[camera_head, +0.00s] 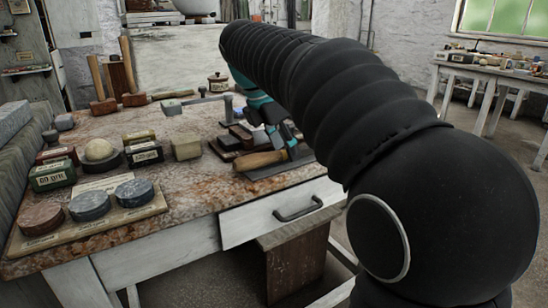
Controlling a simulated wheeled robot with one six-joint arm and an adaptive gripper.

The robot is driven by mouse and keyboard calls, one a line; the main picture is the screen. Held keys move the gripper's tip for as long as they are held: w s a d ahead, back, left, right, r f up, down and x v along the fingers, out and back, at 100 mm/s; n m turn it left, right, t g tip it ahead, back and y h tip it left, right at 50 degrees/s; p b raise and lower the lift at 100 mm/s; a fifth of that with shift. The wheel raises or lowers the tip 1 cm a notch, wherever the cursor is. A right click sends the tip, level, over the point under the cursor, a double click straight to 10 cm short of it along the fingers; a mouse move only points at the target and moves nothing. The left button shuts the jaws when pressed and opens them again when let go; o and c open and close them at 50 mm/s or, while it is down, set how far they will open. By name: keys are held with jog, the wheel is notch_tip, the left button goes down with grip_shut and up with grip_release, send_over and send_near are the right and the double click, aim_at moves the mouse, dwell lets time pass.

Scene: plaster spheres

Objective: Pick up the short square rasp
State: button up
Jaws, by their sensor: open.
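My gripper (284,140) is at the right part of the stone-topped bench, tilted downward and open. It hangs close over a tool with a light wooden handle (260,160) that lies near the bench's front edge. A dark grey flat part (279,170) shows beside this handle, partly covered by my gripper and arm. I cannot tell for certain whether this tool is the short square rasp. Several dark flat blocks (230,142) lie just left of and behind my gripper. I cannot see whether the fingers touch anything.
Round discs (90,205) on a board, labelled boxes (53,175) and a pale ball (99,149) fill the bench's left. A beige block (186,147) stands mid-bench. The front middle of the bench top is clear.

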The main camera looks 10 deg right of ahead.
jog(key=shift+d+f, duration=0.15)
jog(key=shift+f, duration=0.2)
grip_shut()
